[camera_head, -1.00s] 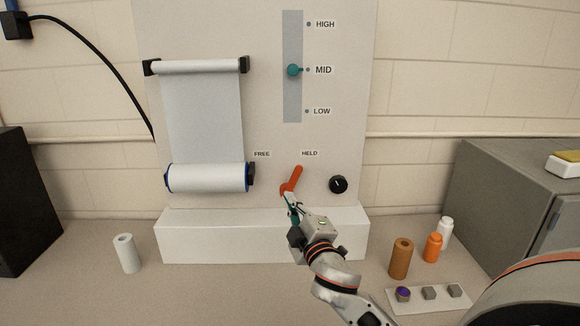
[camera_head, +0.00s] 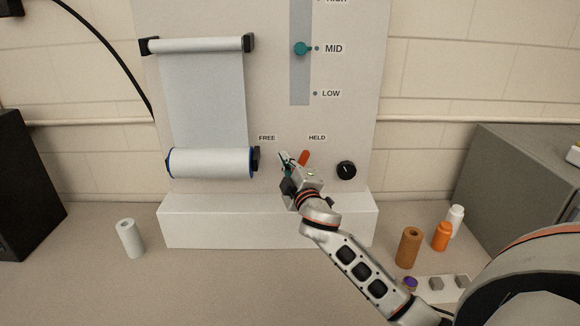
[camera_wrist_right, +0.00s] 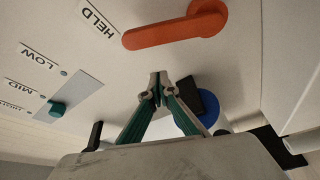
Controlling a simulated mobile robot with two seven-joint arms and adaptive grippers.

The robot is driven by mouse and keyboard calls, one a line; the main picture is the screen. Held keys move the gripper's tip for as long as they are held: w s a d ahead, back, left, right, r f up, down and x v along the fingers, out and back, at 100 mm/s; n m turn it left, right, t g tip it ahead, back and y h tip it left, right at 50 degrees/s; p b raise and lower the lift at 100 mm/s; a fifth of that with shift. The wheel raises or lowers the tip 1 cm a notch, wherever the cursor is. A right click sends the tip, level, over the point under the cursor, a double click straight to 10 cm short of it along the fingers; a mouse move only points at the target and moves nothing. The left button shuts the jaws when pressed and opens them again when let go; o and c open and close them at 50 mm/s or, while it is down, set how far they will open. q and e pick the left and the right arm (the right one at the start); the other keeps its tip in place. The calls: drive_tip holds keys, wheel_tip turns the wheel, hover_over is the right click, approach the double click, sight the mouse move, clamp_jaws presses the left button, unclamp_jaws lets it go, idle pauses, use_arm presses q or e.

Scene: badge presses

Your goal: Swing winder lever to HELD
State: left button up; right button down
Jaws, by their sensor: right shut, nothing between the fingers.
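The orange winder lever (camera_head: 304,157) is on the white panel, leaning up and right toward the HELD label (camera_head: 317,138). Its lower part is hidden behind my right gripper (camera_head: 284,157) in the head view. The right wrist view shows the whole lever (camera_wrist_right: 175,29), its free end near the HELD label (camera_wrist_right: 97,18). My right gripper (camera_wrist_right: 157,84) is shut and empty. It is on the lever's FREE-label (camera_head: 267,138) side, and a gap shows between fingertips and lever in the wrist view. My left gripper is out of view.
A paper roll (camera_head: 211,163) with a blue rim is left of the gripper. A black knob (camera_head: 346,170) is right of the lever. A teal slider (camera_head: 301,49) stands at MID. A white ledge (camera_head: 200,222) juts out below the panel. Bottles (camera_head: 441,236) stand right.

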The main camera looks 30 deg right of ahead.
sight(298, 162)
drive_tip(key=d, duration=0.1)
drive_tip(key=s+d+f, duration=0.1)
drive_tip(key=d, duration=0.1)
drive_tip(key=shift+s+d+f, duration=0.15)
drive_tip(key=shift+s+f, duration=0.1)
drive_tip(key=shift+f, duration=0.05)
